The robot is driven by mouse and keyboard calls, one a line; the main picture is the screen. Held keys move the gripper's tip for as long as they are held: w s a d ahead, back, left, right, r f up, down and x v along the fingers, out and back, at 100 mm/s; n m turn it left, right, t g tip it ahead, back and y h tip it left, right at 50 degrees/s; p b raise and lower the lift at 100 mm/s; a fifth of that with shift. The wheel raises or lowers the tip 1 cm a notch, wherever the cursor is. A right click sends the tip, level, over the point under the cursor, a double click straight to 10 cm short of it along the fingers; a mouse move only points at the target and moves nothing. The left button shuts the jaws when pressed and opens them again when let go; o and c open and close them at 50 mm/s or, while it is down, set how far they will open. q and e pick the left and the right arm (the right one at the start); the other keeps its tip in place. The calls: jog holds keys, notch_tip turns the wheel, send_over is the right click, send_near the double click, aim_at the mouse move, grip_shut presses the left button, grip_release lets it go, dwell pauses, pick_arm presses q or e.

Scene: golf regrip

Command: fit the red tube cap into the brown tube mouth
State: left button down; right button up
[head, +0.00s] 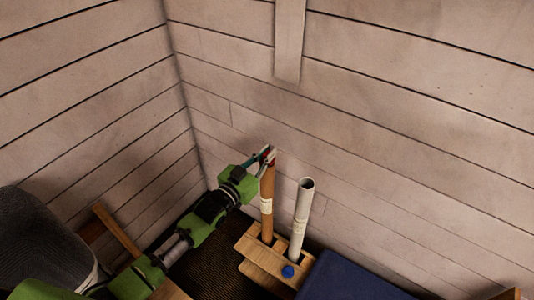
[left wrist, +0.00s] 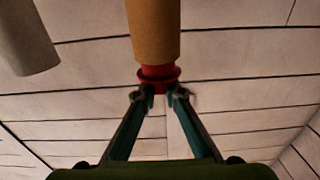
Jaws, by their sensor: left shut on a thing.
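My left gripper (head: 268,156) is shut on the red cap (head: 271,151) at the top of the brown tube (head: 267,195). In the left wrist view, the gripper's fingertips (left wrist: 160,93) pinch the cap's outer end. The cap's red flange (left wrist: 158,80) sits just off the end of the brown tube (left wrist: 153,32). A narrower red part shows between flange and tube, in line with the mouth. How deep it goes in is hidden. The brown tube stands upright in the wooden rack (head: 250,244). My right gripper is not in view.
A white tube (head: 301,220) with an open top stands in the rack right beside the brown tube. A blue cap (head: 288,271) lies at the rack's front. A dark blue surface (head: 345,280) is to the right. Plank walls (head: 235,110) rise close behind.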

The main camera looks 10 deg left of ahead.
pick_arm(q)
jog(key=shift+f+b, duration=0.55)
jog(key=shift+f, duration=0.25)
jog(key=c, duration=2)
grip_release()
jog(key=shift+c, duration=0.2)
jog(key=v, duration=1.2)
jog(key=shift+f, duration=0.1)
